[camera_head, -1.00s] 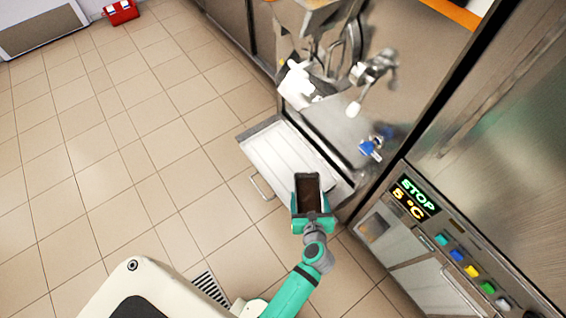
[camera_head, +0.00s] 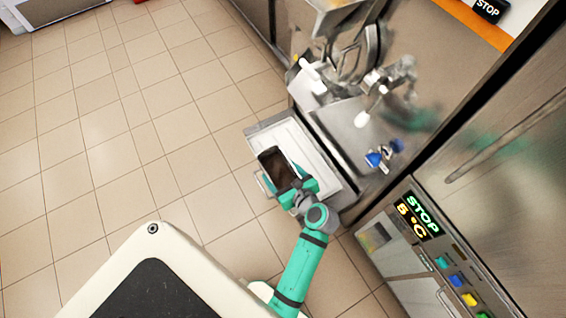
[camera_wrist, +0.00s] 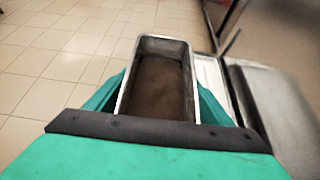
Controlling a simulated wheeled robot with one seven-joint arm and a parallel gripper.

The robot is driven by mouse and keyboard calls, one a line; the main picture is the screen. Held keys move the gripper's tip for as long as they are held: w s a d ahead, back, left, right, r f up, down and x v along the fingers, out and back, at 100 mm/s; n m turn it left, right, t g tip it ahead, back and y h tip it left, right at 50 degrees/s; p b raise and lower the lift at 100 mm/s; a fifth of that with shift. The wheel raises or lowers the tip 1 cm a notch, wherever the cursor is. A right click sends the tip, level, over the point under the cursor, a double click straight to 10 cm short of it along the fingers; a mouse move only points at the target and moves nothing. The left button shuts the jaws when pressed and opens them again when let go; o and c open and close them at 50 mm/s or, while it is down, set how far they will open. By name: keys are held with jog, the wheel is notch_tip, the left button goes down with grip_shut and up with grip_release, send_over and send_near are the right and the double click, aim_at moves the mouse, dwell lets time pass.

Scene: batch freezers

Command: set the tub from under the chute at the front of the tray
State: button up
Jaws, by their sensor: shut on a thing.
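A narrow metal tub (camera_head: 275,168) with dark brown contents is held in my green gripper (camera_head: 291,186). In the wrist view the tub (camera_wrist: 160,85) sits between the two fingers of my gripper (camera_wrist: 165,95), open side up and seen from its near end. In the head view the tub appears over the left, front part of the pale tray (camera_head: 306,146), near the tray's handle. I cannot tell whether the tub touches the tray. The tray also shows at the right in the wrist view (camera_wrist: 212,82).
The freezer's metal chute and levers (camera_head: 345,50) stand above and behind the tray. A blue-handled tap (camera_head: 376,159) is to the right. The control panel (camera_head: 418,222) with a STOP display is at lower right. Tiled floor (camera_head: 130,160) is clear on the left.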

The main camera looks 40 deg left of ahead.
aim_at(282, 160)
jog(key=w+a+f, duration=0.1)
jog(key=w+a, duration=0.1)
jog(key=w, duration=0.1)
jog(key=w+a+f, duration=0.1)
jog(key=shift+w+f, duration=0.3)
jog(key=shift+f, duration=0.05)
jog(key=f, duration=0.1)
jog(key=w+a+f, duration=0.1)
jog(key=w+f, duration=0.1)
jog(key=shift+w+a+f, duration=0.2)
jog(key=shift+a+f, duration=0.15)
jog(key=shift+w+a+f, duration=0.35)
jog(key=shift+w+f, duration=0.15)
jog(key=shift+f, duration=1.8)
jog(key=shift+f, duration=0.1)
jog(key=o, duration=1.4)
jog(key=shift+f, duration=0.1)
